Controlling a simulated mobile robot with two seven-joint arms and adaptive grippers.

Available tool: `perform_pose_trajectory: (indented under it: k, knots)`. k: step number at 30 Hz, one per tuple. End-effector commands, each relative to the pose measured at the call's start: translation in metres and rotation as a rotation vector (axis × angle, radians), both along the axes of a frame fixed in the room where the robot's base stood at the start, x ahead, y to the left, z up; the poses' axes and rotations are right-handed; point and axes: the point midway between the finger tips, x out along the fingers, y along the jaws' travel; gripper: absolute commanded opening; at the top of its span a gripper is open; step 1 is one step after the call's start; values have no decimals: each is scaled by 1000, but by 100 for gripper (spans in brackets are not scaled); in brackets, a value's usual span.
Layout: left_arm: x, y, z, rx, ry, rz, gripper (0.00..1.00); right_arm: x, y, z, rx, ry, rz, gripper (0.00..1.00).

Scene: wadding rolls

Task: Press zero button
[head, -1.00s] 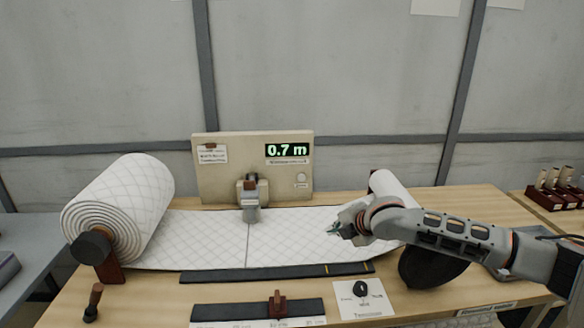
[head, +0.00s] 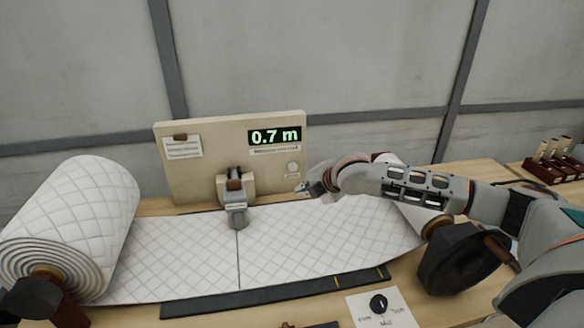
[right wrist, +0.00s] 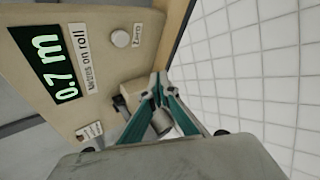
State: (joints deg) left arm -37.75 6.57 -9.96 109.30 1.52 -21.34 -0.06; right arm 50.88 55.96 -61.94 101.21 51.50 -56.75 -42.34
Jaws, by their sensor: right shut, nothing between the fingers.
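The zero button (head: 293,168) is a round, pale button on the beige panel (head: 200,183), below the display (head: 275,136) that reads 0.7 m. In the right wrist view the button (right wrist: 121,38) has the label "Zero" beside it. My right gripper (head: 301,189) is shut and empty, just below and in front of the button, apart from it as far as I can tell. In the right wrist view its fingertips (right wrist: 158,88) meet below and right of the button. My left gripper is not in view.
A large quilted wadding roll (head: 75,215) stands at the left, its sheet (head: 310,240) spread across the table under my right arm. A clamp-like counter unit (head: 235,195) stands before the panel. A black knob (head: 378,303) sits on a white card at the front.

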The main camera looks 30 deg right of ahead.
Motion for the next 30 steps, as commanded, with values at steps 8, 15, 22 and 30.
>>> perform_pose_trajectory:
  k: [8,15,22,30]
  knots:
    - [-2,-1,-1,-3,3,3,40,16,-3,0,1,0,-1,0]
    - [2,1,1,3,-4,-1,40,47,-12,1,2,-1,-3,0]
    - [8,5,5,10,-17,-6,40,72,-18,0,1,0,-2,0]
    - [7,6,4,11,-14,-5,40,85,-22,0,1,-1,0,0]
